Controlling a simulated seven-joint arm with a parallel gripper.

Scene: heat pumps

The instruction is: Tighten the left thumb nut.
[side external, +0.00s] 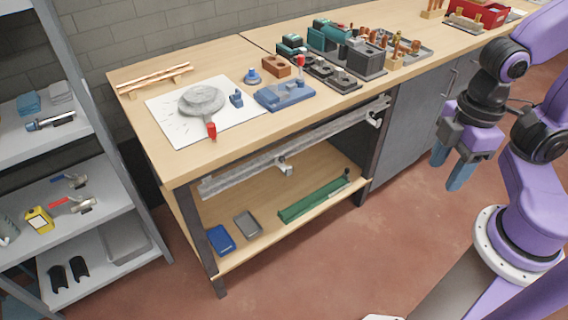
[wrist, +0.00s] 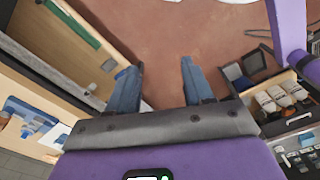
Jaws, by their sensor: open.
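A grey rail (side external: 240,171) runs along the bench front below the top. It carries a pale fitting (side external: 284,168) near its middle and another (side external: 374,122) near its right end. I cannot tell whether either is a thumb nut; no thumb nut is clear at this size.
The bench top (side external: 150,135) holds a white sheet (side external: 163,128) with a grey round part, a blue fixture (side external: 285,96) and several tools. A lower shelf (side external: 262,222) holds trays and a green bar (side external: 314,199). Grey shelving (side external: 125,200) stands left. The floor before the bench is clear.

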